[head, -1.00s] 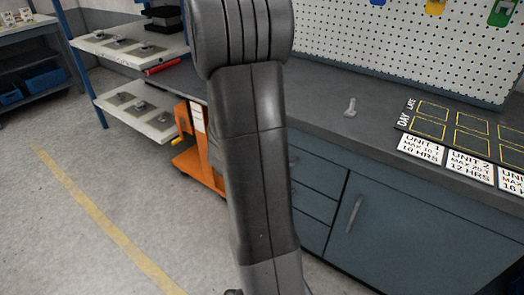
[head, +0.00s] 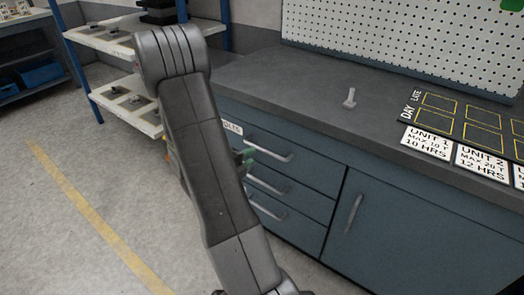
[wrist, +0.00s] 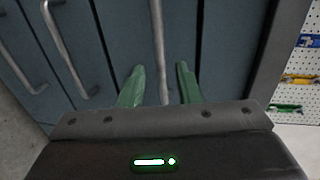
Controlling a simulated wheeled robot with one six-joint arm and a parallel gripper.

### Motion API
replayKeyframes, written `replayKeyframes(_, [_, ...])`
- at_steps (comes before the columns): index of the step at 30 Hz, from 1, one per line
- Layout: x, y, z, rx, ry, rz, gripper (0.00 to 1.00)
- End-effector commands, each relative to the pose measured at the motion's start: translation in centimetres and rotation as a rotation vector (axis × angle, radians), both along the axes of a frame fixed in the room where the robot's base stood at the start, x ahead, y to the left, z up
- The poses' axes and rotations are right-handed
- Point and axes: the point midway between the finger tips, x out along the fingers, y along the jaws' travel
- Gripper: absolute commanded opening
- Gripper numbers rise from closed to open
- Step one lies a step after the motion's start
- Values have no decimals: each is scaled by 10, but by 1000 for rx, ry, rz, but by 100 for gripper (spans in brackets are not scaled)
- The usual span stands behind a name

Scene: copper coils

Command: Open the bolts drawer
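The bolts drawer (head: 312,162) is the top drawer of the blue-grey bench and is shut. Its label (head: 232,128) is partly hidden by my arm, with "OLTS" readable. Its silver bar handle (head: 272,153) shows beside my green fingertips. My gripper (head: 245,157) is at the handle's left end, mostly hidden behind my arm in the head view. In the wrist view my gripper (wrist: 160,80) is open, with one green finger on each side of the handle (wrist: 158,35). A gap shows between the handle and each finger.
Two more drawers with bar handles (head: 266,187) lie below, and a cupboard door (head: 400,235) is to the right. A small grey bolt-like piece (head: 349,98) and a marked board (head: 465,125) lie on the bench top. Shelves (head: 125,40) stand at left; the floor (head: 60,220) is clear.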

Motion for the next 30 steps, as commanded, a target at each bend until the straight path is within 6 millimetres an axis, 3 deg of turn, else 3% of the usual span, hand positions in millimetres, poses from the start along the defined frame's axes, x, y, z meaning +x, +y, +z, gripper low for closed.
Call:
replayKeyframes(6, [36,-27,-10,2,0,-3,31])
replayKeyframes(12, [56,-41,-15,1,0,-1,31])
replayKeyframes(24, [63,-46,-16,1,1,1,31])
replayKeyframes(25, [63,-46,-16,0,0,1,29])
replayKeyframes(30, [63,-46,-16,1,1,1,0])
